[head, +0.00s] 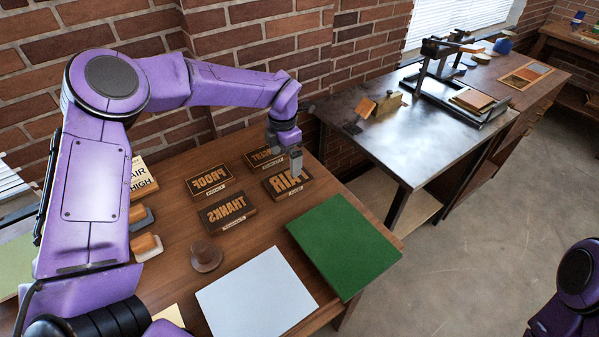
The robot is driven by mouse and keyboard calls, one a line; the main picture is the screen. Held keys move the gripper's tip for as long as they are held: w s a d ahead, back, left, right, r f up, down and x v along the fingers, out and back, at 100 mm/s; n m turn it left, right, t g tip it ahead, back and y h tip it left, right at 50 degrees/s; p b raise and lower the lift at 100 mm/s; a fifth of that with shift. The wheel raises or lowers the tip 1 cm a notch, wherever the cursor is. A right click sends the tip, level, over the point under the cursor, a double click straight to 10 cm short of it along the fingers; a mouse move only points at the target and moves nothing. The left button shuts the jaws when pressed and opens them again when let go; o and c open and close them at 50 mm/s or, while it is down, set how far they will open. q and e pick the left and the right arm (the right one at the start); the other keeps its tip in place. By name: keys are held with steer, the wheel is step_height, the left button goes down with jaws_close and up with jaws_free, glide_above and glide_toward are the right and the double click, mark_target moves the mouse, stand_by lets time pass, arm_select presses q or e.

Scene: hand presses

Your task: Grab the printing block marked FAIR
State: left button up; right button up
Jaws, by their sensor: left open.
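The FAIR block (276,188) is a dark wooden block with a lighter face and raised mirrored letters. It lies on the wooden table, at the right of a group of similar blocks. My left gripper (296,172) is open and points down at the FAIR block, with its fingers over the block's right part and hiding some of the letters. I cannot tell whether the fingers touch it. My right gripper is out of view; only a piece of my right arm shows at the lower right.
The PROOF block (209,180), the THANKS block (227,211) and another block (262,157) lie close by. A green mat (343,243), a pale sheet (256,295) and a round brown knob-like object (206,257) are nearer. A metal-topped bench (400,140) with a press stands to the right.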

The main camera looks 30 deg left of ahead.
mark_target(288, 178)
arm_select(q)
steer(key=shift+s+d+f+p, duration=0.25)
steer(key=shift+s+f+p, duration=0.2)
steer(key=shift+s+f, duration=0.1)
steer(key=shift+s+d+f+p, duration=0.25)
steer(key=shift+s+f+p, duration=0.15)
steer(key=shift+s, duration=0.15)
steer(key=f, duration=0.1)
steer(key=w+f, duration=0.1)
steer(key=f, duration=0.1)
steer(key=w+f+p, duration=0.1)
steer(key=f, duration=0.1)
steer(key=shift+d, duration=0.15)
steer(key=shift+f, duration=0.1)
steer(key=shift+s+a, duration=0.2)
steer(key=shift+s+r, duration=0.2)
steer(key=shift+r, duration=0.05)
steer(key=c, duration=0.9)
steer(key=shift+w+d, duration=0.15)
steer(key=shift+w, duration=0.05)
steer(key=shift+c, duration=1)
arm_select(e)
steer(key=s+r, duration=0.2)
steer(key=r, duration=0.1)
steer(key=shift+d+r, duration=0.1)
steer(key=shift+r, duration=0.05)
